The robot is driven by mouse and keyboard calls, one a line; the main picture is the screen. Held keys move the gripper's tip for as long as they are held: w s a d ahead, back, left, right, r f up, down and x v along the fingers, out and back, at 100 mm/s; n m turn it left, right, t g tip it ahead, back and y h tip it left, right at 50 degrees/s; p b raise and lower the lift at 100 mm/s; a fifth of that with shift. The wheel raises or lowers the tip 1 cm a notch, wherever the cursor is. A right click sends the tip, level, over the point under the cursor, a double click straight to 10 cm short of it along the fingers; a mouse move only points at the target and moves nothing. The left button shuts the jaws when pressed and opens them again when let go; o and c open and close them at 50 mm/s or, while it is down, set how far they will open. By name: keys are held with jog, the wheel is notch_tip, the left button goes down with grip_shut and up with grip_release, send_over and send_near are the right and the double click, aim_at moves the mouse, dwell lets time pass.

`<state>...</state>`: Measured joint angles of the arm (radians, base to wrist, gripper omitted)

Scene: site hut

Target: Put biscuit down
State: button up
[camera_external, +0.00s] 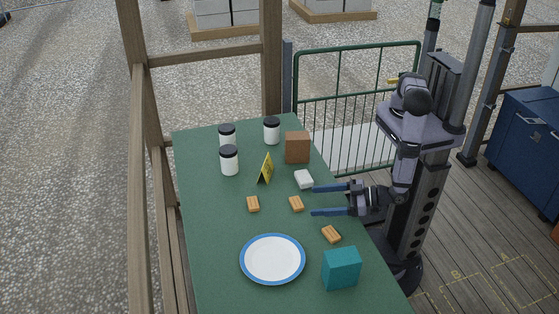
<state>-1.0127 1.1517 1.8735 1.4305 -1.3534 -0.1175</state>
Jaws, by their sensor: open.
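Three small tan biscuits lie on the green table: one left of centre (253,204), one in the middle (296,204), and one nearer the front right (331,234). My gripper (313,200) reaches in from the right with two blue fingers spread apart. It is open, with nothing visible between the fingers. The middle biscuit is just left of the fingertips and appears apart from them. I cannot tell the gripper's height above the table. A white plate with a blue rim (272,259) is empty near the front.
Several things stand on the green table (210,220): black-lidded white jars (229,160), a brown box (297,147), a yellow sign (266,169), a small white block (304,179) and a teal box (341,268). The table's left side is clear. A green railing (355,100) stands behind.

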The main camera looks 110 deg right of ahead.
aim_at(298, 202)
jog(key=shift+p+x, duration=0.45)
jog(key=shift+x, duration=0.3)
jog(key=shift+p+x, duration=0.65)
jog(key=shift+x, duration=1.4)
jog(key=shift+s, duration=0.1)
jog(key=c, duration=1.2)
jog(key=shift+r, duration=0.1)
jog(key=shift+c, duration=0.2)
notch_tip(298, 202, up, 10)
jog(key=b, duration=0.1)
jog(key=shift+b, duration=0.3)
